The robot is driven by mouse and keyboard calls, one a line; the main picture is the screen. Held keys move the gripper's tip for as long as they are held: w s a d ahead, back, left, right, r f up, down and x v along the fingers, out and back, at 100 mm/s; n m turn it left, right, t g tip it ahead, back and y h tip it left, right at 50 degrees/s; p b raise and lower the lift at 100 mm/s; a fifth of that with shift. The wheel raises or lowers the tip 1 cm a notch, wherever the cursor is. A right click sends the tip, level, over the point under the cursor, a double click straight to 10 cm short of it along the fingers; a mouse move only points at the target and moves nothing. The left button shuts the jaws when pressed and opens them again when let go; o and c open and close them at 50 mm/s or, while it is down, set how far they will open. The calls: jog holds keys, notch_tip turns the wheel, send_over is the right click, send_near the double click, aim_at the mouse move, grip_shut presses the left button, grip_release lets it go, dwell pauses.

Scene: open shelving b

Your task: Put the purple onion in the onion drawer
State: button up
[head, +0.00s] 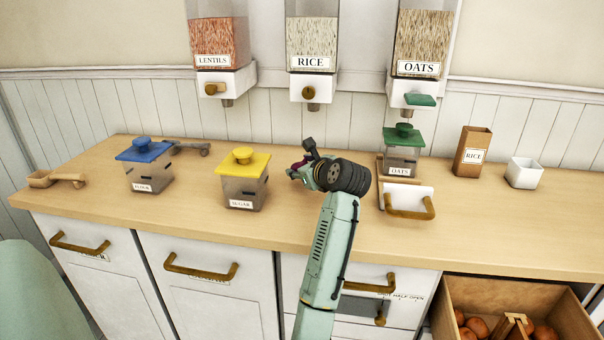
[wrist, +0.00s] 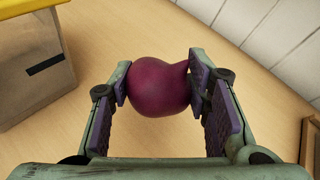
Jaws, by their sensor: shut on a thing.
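The purple onion (wrist: 158,86) sits between both finger pads of my gripper (wrist: 158,84) in the wrist view, and the pads touch it on both sides. In the head view my gripper (head: 298,172) is over the counter, right of the yellow-lidded sugar canister, and only a bit of the onion (head: 301,162) shows. Whether the onion touches the counter is unclear. An open wooden drawer (head: 560,318) at the lower right holds several orange-brown round items. Closed drawer fronts show at the left (head: 85,275) and middle (head: 205,300); their labels are too small to read.
On the counter (head: 350,235) stand the blue-lidded flour canister (head: 150,178), the sugar canister (head: 241,182), the green-lidded oats canister (head: 402,158), a rice box (head: 472,152) and a white cup (head: 524,173). A wooden scoop (head: 55,179) lies at left. Dispensers hang above.

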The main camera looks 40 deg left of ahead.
aim_at(301, 188)
jog(key=shift+w+a+f, duration=0.15)
jog(key=shift+a+f, duration=0.05)
jog(key=shift+f, duration=0.15)
jog(key=shift+f+p, duration=0.7)
jog(key=shift+f, duration=0.75)
jog(key=shift+f, duration=0.2)
jog(key=o, duration=1.2)
jog(key=shift+r, duration=0.1)
